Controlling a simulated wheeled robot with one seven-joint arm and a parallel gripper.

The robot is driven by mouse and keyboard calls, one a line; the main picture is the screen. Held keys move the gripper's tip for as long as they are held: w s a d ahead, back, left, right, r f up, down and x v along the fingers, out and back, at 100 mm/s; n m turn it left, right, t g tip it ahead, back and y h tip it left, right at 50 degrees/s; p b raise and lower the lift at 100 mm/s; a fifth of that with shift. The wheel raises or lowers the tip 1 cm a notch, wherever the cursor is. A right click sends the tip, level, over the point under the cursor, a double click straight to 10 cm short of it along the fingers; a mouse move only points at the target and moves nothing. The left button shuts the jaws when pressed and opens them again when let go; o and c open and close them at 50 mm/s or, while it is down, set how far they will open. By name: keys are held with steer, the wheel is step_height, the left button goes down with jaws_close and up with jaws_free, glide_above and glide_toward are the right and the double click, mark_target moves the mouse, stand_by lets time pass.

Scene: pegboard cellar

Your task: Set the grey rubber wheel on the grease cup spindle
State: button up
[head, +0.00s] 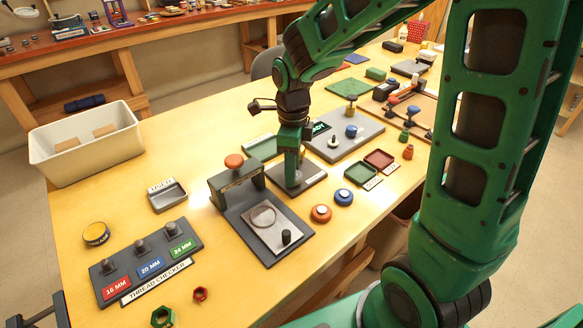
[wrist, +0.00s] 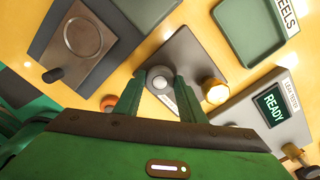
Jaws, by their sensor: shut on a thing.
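My gripper (head: 292,183) points down over a dark plate (head: 313,182) in the middle of the table. In the wrist view its two fingers (wrist: 158,98) are shut on the grey rubber wheel (wrist: 158,77), a dark disc with a pale round centre. The wheel is over or on the dark plate (wrist: 190,55), near a partly covered white label. A brass cup (wrist: 214,91) stands at the plate's corner beside the right finger. The spindle is hidden, and I cannot tell whether the wheel is around it. In the head view the fingers mostly cover the wheel.
A dark fixture with a round recess (head: 262,216) stands close at left. A green tray (wrist: 248,62) and a READY panel (wrist: 271,106) are close by on the other side. Orange (head: 320,213) and blue (head: 344,197) discs lie in front.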

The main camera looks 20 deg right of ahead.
steer(key=shift+f, duration=0.2)
stand_by(0.4)
steer(key=o, duration=1.6)
steer(key=shift+r, duration=0.1)
steer(key=shift+r, duration=3.3)
